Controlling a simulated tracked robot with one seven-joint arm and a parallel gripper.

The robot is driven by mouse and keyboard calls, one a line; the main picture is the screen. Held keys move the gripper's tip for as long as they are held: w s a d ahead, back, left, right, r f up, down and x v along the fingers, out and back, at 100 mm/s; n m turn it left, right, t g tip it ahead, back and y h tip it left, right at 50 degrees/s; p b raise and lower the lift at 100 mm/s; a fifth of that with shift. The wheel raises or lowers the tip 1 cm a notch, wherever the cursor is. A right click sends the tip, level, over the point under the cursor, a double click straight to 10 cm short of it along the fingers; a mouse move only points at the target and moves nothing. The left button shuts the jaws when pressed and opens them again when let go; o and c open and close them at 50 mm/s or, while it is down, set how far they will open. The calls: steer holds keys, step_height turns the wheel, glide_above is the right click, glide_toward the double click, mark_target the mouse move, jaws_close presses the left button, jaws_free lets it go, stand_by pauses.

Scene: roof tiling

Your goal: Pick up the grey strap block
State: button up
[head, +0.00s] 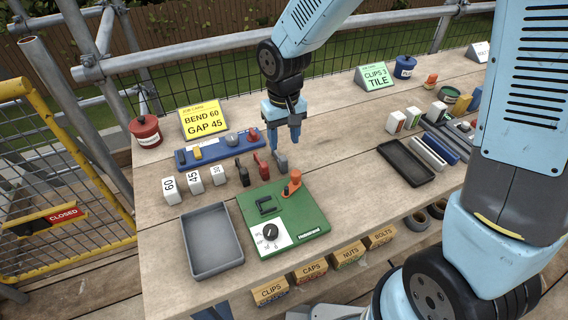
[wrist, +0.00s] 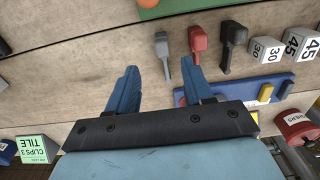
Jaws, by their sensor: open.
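The grey strap block (head: 281,164) stands on the wooden bench at the right end of a short row, beside a red block and a black block. In the wrist view the grey strap block (wrist: 163,52) shows between the lines of my two fingers, just past their tips. My gripper (head: 285,145) is open and empty, pointing down above the grey block. In the wrist view my gripper (wrist: 159,68) has its blue fingers spread wide. I cannot tell the exact height left between the tips and the block.
The red block (head: 262,167) and black block (head: 242,172) stand close on the left. A blue rack (head: 215,148) lies behind them. A green bending board (head: 315,218) with an orange lever (head: 291,184) is in front. A grey tray (head: 211,242) and white numbered blocks (head: 194,181) are at left.

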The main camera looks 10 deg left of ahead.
mark_target(283, 156)
steer(key=shift+a+f, duration=0.15)
steer(key=shift+f, duration=4.4)
jaws_close()
